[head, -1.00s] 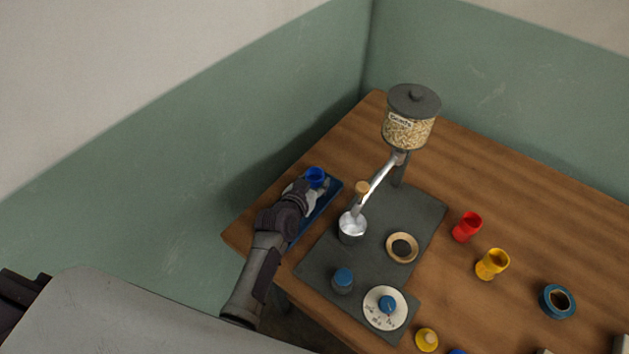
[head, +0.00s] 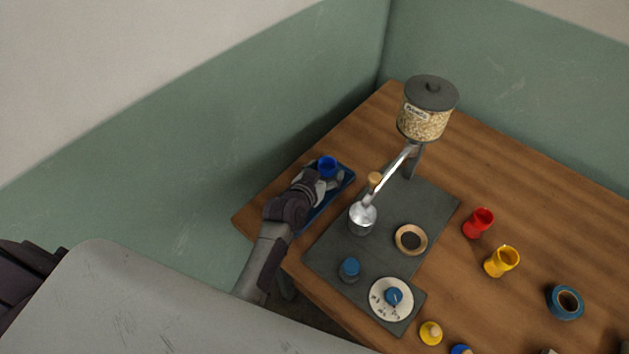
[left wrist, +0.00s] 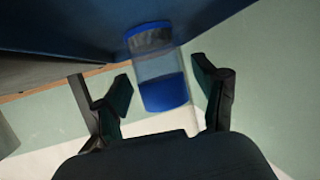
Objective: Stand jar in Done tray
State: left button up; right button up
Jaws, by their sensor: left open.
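The jar (head: 327,165), blue with a clear middle, appears to stand upright on the dark blue tray (head: 345,177), toward its far end. In the left wrist view the jar (left wrist: 160,75) shows a blue band at each end, one against the tray surface (left wrist: 70,25). My left gripper (head: 328,183) reaches over the tray beside the jar. In the left wrist view its open fingers (left wrist: 164,95) lie on either side of the jar, with gaps visible. I cannot read a label on the tray. My right gripper is not in view.
Red (head: 478,223) and yellow (head: 501,262) goblets stand farther right.

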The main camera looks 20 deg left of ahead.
pick_arm(q)
jog(key=v, duration=1)
jog(key=shift+s+r, duration=0.2)
jog(key=shift+s, duration=0.15)
